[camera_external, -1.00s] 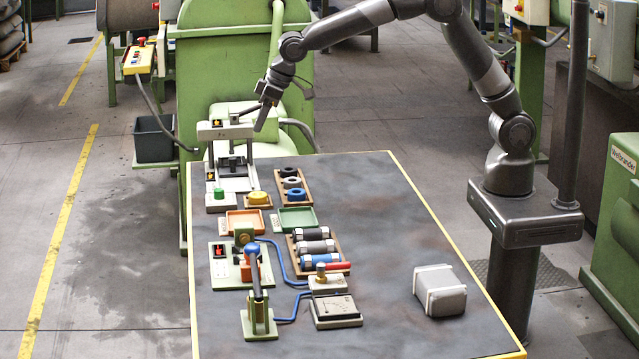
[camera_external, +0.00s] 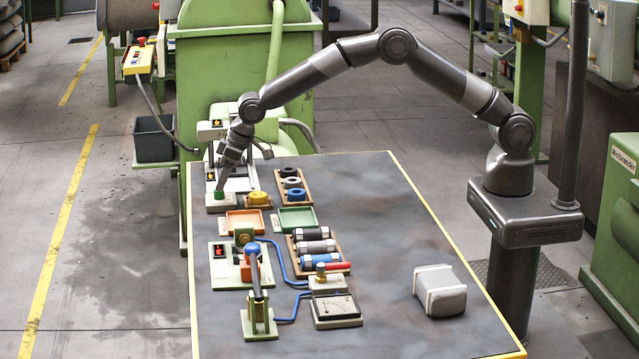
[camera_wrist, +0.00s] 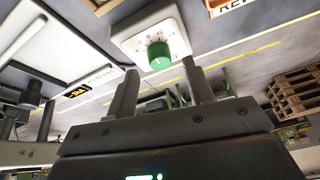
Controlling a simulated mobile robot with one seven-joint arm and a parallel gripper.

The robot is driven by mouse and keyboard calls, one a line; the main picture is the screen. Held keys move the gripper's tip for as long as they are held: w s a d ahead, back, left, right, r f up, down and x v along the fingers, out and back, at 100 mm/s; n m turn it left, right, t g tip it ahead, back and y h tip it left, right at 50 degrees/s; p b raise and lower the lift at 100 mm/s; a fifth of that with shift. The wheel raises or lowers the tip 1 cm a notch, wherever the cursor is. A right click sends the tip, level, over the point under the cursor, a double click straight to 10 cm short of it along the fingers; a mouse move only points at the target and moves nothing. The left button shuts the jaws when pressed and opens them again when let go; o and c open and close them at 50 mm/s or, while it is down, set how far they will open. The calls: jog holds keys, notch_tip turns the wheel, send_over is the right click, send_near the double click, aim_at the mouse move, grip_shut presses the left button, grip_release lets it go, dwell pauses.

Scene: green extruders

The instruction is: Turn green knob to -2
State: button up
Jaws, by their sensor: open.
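The green knob (camera_wrist: 159,56) sits on a pale square base with a numbered dial (camera_wrist: 137,28) in the wrist view. A white mark shows on the knob's edge, but I cannot read its exact setting. In the external view the knob (camera_external: 219,194) is a small green spot at the table's far left corner. In the wrist view my gripper (camera_wrist: 160,80) is open, with one finger to each side below the knob. The knob appears just beyond the fingertips; I cannot tell whether they touch it.
A press-like white frame (camera_external: 240,183) stands close behind the knob. A yellow round part (camera_external: 258,198) is just to the right, with an orange tray (camera_external: 245,222) in front. A grey box (camera_external: 440,291) lies at the right. The table's middle right is clear.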

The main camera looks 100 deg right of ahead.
aim_at(219, 194)
jog(key=shift+x, duration=1.25)
jog(key=shift+c, duration=0.2)
jog(key=c, duration=0.9)
